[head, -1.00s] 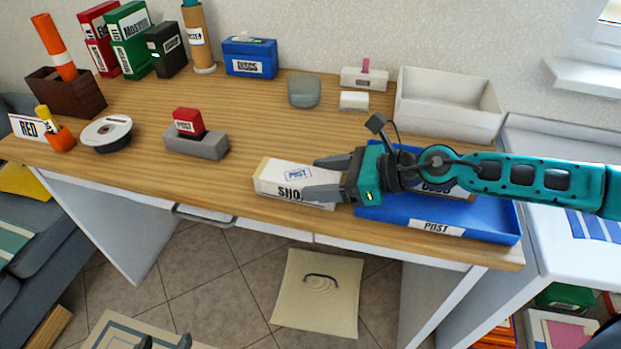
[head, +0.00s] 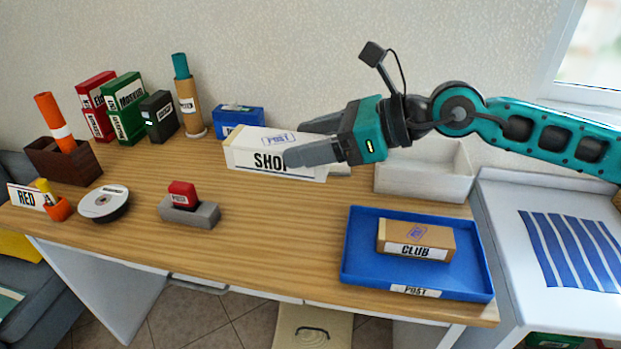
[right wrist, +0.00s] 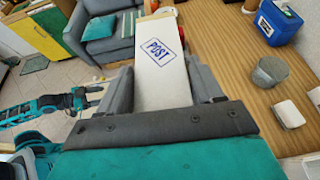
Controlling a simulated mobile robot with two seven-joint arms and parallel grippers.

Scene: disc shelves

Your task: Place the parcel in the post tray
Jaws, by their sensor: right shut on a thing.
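My right gripper (head: 312,142) is shut on the white parcel (head: 255,155), a long box with a "SHO" label on its side and a "POST" stamp on top. It holds the parcel in the air above the desk, left of the post tray. In the right wrist view the parcel (right wrist: 162,75) lies between the two fingers. The blue post tray (head: 352,270) sits at the front right of the desk. A brown "CLUB" parcel (head: 415,240) lies inside it, with bare floor around it. My left gripper (right wrist: 82,98) shows small in the right wrist view; its jaw state is unclear.
A white open box (head: 425,182) stands behind the tray. Binders (head: 125,108) and a blue disc box (head: 238,122) line the back. Mid-desk is clear.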

